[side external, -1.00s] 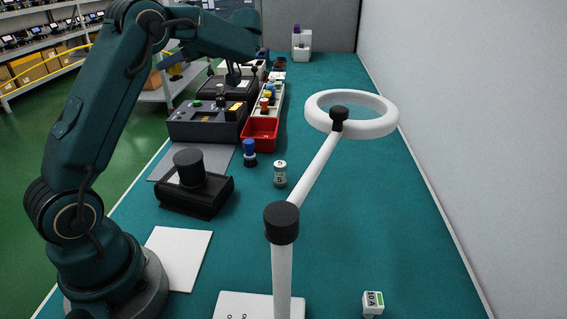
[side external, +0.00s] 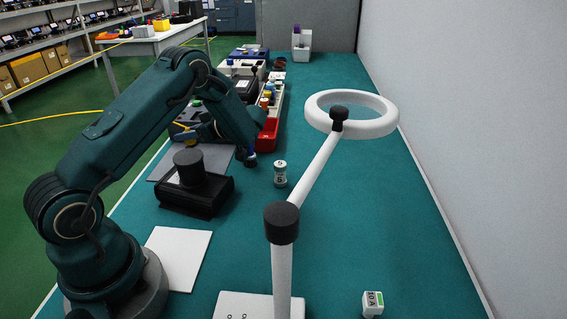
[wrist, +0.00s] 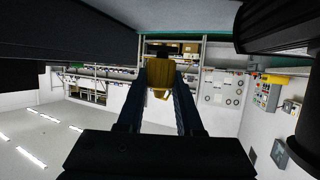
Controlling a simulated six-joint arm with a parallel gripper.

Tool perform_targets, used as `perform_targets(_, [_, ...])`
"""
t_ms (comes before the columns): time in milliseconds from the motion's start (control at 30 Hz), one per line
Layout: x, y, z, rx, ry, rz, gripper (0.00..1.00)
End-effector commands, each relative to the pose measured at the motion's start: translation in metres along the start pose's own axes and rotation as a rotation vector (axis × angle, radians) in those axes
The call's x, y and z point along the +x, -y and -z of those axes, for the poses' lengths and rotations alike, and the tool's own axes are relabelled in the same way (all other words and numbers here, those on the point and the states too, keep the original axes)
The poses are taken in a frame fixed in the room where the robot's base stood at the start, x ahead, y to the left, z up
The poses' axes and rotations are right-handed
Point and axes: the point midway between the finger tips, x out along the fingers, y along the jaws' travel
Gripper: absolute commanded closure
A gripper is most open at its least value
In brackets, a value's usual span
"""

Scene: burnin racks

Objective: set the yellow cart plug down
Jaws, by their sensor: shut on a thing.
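The yellow cart plug (wrist: 160,74) is between my fingertips in the wrist view. My gripper (wrist: 160,85) is shut on it. In the side view my gripper (side external: 184,134) is small and partly lost against the dark equipment, pointing left from the end of my arm. A bit of yellow shows at its tip, over the grey mat area. The plug is held in the air; the wrist view shows the room's wall and shelves behind it, steeply tilted.
A black box with a round knob (side external: 195,190) stands below my gripper. A red bin (side external: 268,136) is behind my wrist. A white cylinder (side external: 280,174) and a ring lamp (side external: 338,118) stand right. The teal bench is clear at centre right.

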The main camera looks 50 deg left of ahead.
Motion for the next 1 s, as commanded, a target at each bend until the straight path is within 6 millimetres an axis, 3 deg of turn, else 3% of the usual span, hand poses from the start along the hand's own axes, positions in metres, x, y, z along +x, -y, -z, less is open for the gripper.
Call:
perform_targets(300, [0.015, 0.000, -0.036, 0.001, 0.000, 0.000, 1.00])
perform_targets(733, [0.017, 0.000, -0.041, 0.001, 0.000, 0.000, 1.00])
perform_targets(767, [0.017, 0.000, -0.041, 0.000, 0.000, 0.000, 0.54])
perform_targets(800, [0.017, 0.000, -0.041, 0.000, 0.000, 0.000, 0.38])
perform_targets(1000, [0.017, 0.000, -0.040, 0.000, 0.000, 0.000, 0.35])
